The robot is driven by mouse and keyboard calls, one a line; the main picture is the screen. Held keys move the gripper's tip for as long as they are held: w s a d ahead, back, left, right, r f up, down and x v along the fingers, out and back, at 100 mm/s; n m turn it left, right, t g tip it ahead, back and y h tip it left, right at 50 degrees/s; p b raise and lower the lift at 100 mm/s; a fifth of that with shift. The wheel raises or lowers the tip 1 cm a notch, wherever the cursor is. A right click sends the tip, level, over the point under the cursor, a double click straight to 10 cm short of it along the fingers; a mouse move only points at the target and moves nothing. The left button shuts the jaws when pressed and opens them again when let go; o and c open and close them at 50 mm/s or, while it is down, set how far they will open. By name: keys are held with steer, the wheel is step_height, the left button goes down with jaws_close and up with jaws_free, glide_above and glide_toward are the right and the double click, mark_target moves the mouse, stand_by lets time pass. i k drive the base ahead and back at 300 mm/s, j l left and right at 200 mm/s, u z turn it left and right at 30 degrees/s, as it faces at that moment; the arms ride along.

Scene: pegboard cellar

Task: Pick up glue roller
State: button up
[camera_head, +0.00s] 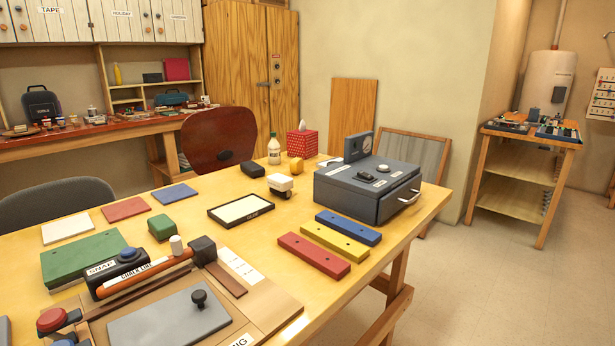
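No label reading glue roller shows. A small white block-like piece with a dark round part beneath it (280,184) looks most like the glue roller. It sits on the wooden table (375,225), left of the grey box and just behind a black-framed white pad (240,209). Nothing touches it from above. My gripper is not in view.
A grey box with a handle (345,200) stands to its right. Red, yellow and blue bars (348,228) lie in front. A jig (170,325) fills the near left.

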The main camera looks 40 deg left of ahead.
mark_target(279, 184)
steer(key=i+l+u, duration=0.15)
steer(key=i+u, duration=0.3)
steer(key=i+l+u, duration=0.35)
steer(key=i+u, duration=0.15)
steer(key=i, duration=0.15)
steer(key=i+l+u, duration=0.45)
